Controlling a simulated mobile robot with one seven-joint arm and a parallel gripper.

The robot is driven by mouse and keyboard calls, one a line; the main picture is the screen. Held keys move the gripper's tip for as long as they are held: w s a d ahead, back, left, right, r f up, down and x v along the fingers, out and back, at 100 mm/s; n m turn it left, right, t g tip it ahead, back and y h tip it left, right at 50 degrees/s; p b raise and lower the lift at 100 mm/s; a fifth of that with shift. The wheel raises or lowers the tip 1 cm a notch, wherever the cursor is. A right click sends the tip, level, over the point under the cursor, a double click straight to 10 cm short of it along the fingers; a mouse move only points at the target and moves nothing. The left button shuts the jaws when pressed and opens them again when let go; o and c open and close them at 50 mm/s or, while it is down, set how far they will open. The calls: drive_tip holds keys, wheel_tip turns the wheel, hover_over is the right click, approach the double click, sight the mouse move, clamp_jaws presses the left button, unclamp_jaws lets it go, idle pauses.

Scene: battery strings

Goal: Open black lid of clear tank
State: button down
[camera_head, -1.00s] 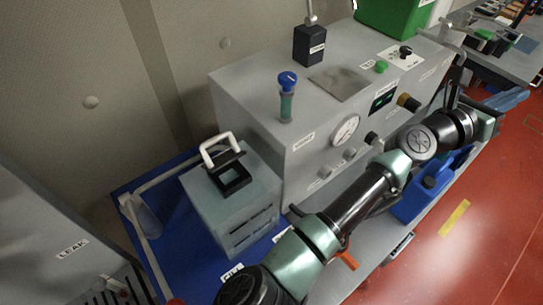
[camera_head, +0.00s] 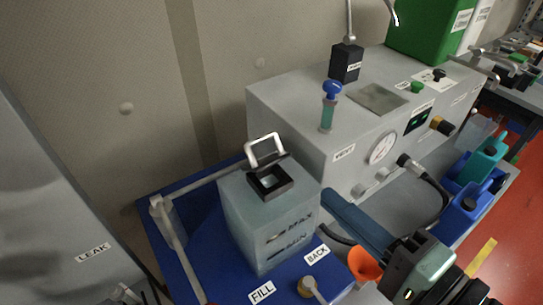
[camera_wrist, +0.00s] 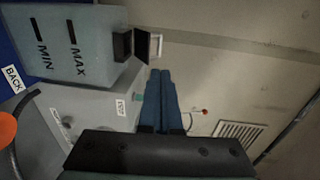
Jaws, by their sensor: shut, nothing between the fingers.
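The clear tank (camera_head: 262,228), marked MAX and MIN, stands on the blue tray in the head view; it also shows at upper left in the wrist view (camera_wrist: 62,45). Its square black neck (camera_head: 284,184) is uncovered at the top. The black lid (camera_head: 262,164), with a pale handle (camera_head: 264,143), stands tilted up at the back edge of the neck. In the wrist view the lid (camera_wrist: 141,46) sits beside the neck. My gripper (camera_head: 330,196) is to the right of the tank, its blue fingers together and empty, apart from the lid. The fingers also show in the wrist view (camera_wrist: 160,72).
A grey machine (camera_head: 300,110) with a gauge (camera_head: 383,148) stands behind and right of the tank. An orange funnel (camera_head: 365,265) is near my gripper. A pale pipe frame (camera_head: 165,225) runs along the tray's left. A wall is behind.

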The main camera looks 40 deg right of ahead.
sight(273, 161)
drive_tip(key=w+p, duration=0.1)
drive_tip(key=w, duration=0.3)
drive_tip(key=w+p, duration=0.1)
drive_tip(key=w, duration=0.3)
drive_tip(key=w+f+p, duration=0.1)
drive_tip(key=w, duration=0.3)
drive_tip(key=shift+w+d+f, duration=0.1)
drive_tip(key=shift+w+d, duration=0.25)
drive_tip(key=shift+w+f, duration=0.15)
drive_tip(key=shift+w, duration=0.45)
drive_tip(key=shift+p, duration=0.35)
drive_tip(key=w+r+g+p, duration=0.1)
drive_tip(key=p, duration=0.2)
drive_tip(key=shift+d+r+p, duration=0.1)
drive_tip(key=shift+r+p, duration=0.1)
drive_tip(key=shift+p, duration=0.15)
drive_tip(key=shift+w+p, duration=0.4)
drive_tip(key=shift+p, duration=0.6)
drive_tip(key=shift+w+d+r+p, duration=0.1)
drive_tip(key=shift+w+p, duration=0.6)
drive_tip(key=shift+w, duration=0.9)
drive_tip(key=shift+x, duration=1.15)
